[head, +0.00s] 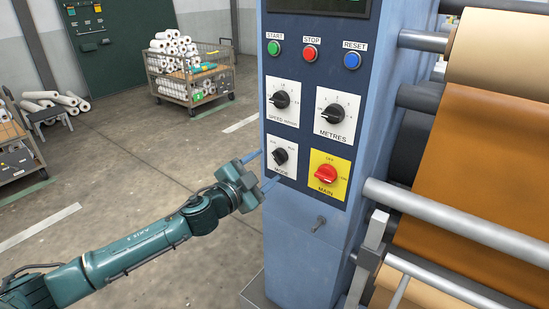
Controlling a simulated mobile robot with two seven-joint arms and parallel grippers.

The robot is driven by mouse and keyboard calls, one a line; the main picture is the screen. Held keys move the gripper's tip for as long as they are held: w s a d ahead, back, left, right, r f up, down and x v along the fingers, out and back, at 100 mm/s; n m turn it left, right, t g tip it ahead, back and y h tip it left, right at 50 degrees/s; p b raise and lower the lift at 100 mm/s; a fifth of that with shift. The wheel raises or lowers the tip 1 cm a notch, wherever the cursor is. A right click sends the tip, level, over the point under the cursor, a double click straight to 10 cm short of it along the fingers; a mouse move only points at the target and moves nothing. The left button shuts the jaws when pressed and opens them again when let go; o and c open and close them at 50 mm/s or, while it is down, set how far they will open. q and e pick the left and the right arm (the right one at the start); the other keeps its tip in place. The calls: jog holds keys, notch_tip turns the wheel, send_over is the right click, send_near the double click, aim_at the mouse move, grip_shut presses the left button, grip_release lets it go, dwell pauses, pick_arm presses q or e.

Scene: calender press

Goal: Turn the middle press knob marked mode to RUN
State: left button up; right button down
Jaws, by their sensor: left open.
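The mode knob (281,156) is a black knob on a white plate labelled MODE, at the lower left of the press's control panel. Its plate has small markings at the upper left and upper right, too small to read surely. My left gripper (266,170) is at the panel's left edge, just left of and slightly below the knob. Its blue fingers are spread apart, with nothing seen between them. The fingertips are partly hidden near the panel edge, and I cannot tell whether they touch it. My right gripper is not in view.
Around it sit the speed knob (280,99), the metres knob (332,114) and the red main switch (326,174). Start (273,48), stop (310,53) and reset (351,60) buttons are above. Rollers (450,235) stand right.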

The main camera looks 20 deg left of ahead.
aim_at(276, 159)
pick_arm(q)
jog(key=x, duration=0.4)
jog(key=shift+w+d, duration=0.15)
jog(key=shift+w, duration=0.2)
jog(key=c, duration=1)
